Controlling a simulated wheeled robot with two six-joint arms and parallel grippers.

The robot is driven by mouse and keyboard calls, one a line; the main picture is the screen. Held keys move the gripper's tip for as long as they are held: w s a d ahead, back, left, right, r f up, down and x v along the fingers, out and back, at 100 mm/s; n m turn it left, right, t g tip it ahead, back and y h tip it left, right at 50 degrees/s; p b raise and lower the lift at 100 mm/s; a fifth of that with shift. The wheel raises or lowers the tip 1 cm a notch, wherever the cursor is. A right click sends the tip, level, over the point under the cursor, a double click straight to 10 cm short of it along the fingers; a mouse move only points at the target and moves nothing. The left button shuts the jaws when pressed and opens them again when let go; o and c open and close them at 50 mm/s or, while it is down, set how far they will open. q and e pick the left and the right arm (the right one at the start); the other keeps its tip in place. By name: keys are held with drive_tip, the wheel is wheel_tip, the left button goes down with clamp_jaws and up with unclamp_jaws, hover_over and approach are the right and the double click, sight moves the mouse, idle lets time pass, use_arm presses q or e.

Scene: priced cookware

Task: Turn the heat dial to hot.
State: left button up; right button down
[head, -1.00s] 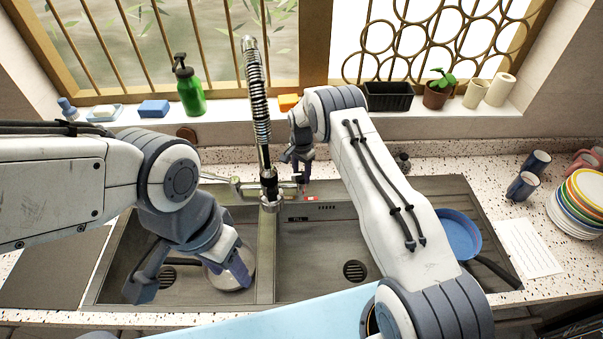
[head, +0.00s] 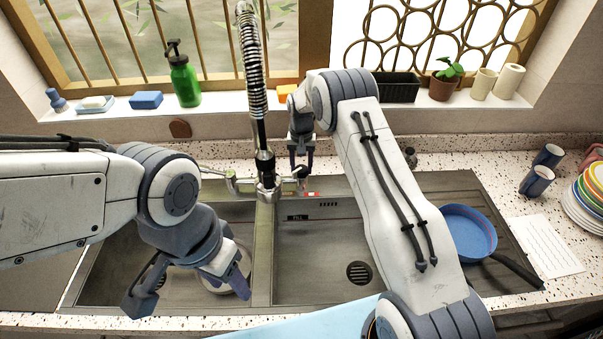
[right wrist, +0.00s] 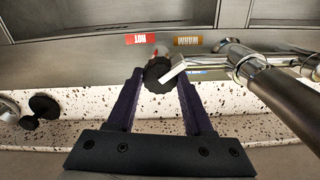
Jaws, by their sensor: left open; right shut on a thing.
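The heat dial (right wrist: 158,76) is a dark ribbed knob at the faucet base in the right wrist view. A red HOT label (right wrist: 140,39) and an orange WARM label (right wrist: 188,40) lie beyond it; a blue label (right wrist: 198,72) is mostly hidden by the faucet's metal. My right gripper (right wrist: 160,82) has a finger on each side of the knob and is shut on it. In the head view my right gripper (head: 301,168) is just right of the faucet. Which label the dial points to is unclear. My left gripper (head: 188,292) is open over the left basin.
The tall spring faucet (head: 262,150) stands close left of my right gripper. A round vessel (head: 240,262) sits in the left basin, partly behind my left gripper. A blue pan (head: 468,232) lies on the right drainboard. The right basin (head: 325,255) is empty.

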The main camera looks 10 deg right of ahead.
sight(302, 168)
drive_tip(key=n+b, duration=0.1)
drive_tip(key=n, duration=0.2)
drive_tip(key=shift+f+b, duration=0.15)
drive_tip(key=shift+b, duration=0.2)
drive_tip(key=n+b, duration=0.1)
drive_tip(key=n, duration=0.1)
drive_tip(key=shift+n, duration=0.4)
drive_tip(key=n+b, duration=0.1)
drive_tip(key=n, duration=0.3)
drive_tip(key=shift+n+b, duration=0.3)
drive_tip(key=shift+b, duration=0.05)
drive_tip(key=shift+r+n, duration=0.2)
drive_tip(key=shift+n, duration=0.1)
drive_tip(key=shift+c, duration=1.4)
unclamp_jaws()
wheel_tip(302, 168, up, 9)
drive_tip(key=b, duration=0.2)
drive_tip(key=shift+b, duration=0.3)
drive_tip(key=shift+r, duration=0.75)
